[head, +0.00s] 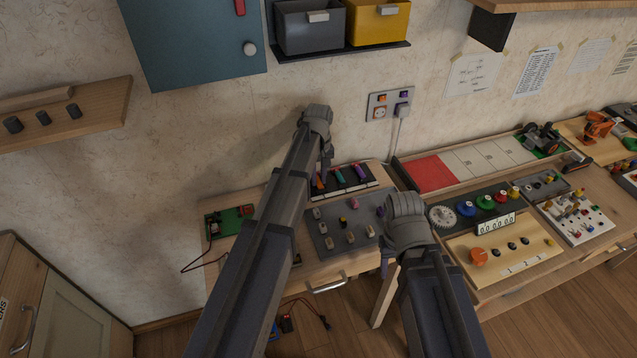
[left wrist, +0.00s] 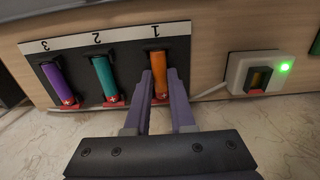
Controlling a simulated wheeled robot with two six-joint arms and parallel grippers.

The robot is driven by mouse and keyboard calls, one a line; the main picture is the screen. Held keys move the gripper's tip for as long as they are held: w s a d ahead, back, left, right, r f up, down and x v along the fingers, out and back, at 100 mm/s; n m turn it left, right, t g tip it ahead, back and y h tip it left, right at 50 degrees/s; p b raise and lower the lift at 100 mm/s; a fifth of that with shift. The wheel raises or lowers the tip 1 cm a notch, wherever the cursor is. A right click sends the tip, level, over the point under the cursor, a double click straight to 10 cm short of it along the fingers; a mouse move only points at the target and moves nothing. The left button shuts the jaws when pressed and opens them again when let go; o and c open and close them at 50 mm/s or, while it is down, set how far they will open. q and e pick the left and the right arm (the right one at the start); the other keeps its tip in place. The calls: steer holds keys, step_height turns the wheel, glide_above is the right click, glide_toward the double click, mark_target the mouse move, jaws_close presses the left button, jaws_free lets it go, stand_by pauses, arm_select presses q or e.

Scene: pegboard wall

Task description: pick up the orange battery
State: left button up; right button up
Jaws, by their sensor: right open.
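The orange battery (left wrist: 160,75) sits in slot 1 of a dark battery holder (left wrist: 83,72) in the left wrist view. In the head view the orange battery (head: 318,182) is at the left end of the holder, near the wall. My left gripper (left wrist: 161,78) has one finger on each side of the battery, its tips very close to it. Whether they touch it cannot be told. My left gripper (head: 325,165) partly covers that area in the head view. My right gripper (head: 384,262) is open, in front of the grey panel's right side.
A teal battery (left wrist: 105,77) and a purple battery (left wrist: 58,80) fill slots 2 and 3. A box with a green light (left wrist: 258,74) stands beside the holder. A grey panel with knobs (head: 325,240) lies in front, and a green circuit board (head: 229,222) lies to the left.

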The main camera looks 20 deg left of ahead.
arm_select(q)
jaws_close()
steer(key=shift+r, duration=0.1)
arm_select(e)
steer(key=shift+r, duration=0.15)
